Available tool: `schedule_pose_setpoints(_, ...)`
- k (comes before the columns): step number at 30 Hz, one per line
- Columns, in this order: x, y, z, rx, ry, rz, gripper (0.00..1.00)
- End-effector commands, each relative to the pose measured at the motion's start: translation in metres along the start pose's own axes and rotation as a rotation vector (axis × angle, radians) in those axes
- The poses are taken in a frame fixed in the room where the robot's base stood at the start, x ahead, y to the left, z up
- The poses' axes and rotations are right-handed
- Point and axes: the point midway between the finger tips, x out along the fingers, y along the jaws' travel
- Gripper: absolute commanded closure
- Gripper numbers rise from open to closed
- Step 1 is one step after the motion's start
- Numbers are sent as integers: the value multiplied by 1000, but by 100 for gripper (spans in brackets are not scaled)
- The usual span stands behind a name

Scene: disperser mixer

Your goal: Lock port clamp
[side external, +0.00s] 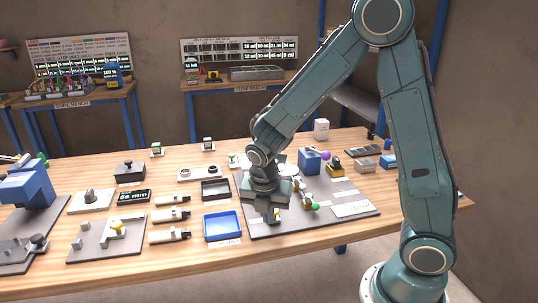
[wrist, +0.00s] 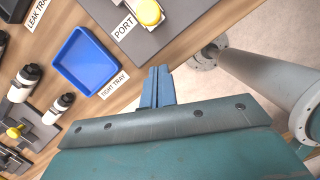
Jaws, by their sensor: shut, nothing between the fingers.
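My gripper (side external: 274,217) points down over the front left part of the grey board (side external: 345,222). In the wrist view its two blue-grey fingers (wrist: 157,82) are together with nothing between them. A yellow round knob (wrist: 149,12) sits beside a white label reading PORT (wrist: 124,24) at the top of the wrist view. The knob is beyond the fingertips and apart from them in the picture. In the side view a bit of yellow shows right by the fingertips; I cannot tell whether they touch. The clamp's shape and whether it is locked cannot be made out.
A blue tray (side external: 207,232) labelled TIGHT TRAY lies left of the board, with a dark tray (side external: 203,196) behind it. Several white-and-black bottles (side external: 166,216) lie further left. A blue box (side external: 309,167) and a green-tipped part (side external: 314,207) stand on the board.

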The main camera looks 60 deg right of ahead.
Motion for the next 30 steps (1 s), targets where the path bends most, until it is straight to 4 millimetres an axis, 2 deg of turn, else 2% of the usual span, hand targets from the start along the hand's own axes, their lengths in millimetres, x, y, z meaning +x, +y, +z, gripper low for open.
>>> schedule_pose_setpoints(3, 15, -1, 1, 2, 1, -3, 100)
schedule_pose_setpoints(9, 22, 0, 23, 5, 0, 0, 100)
schedule_pose_setpoints(15, 27, 0, 34, 3, 0, 0, 100)
schedule_pose_setpoints(30, 28, 0, 38, 1, 0, 1, 100)
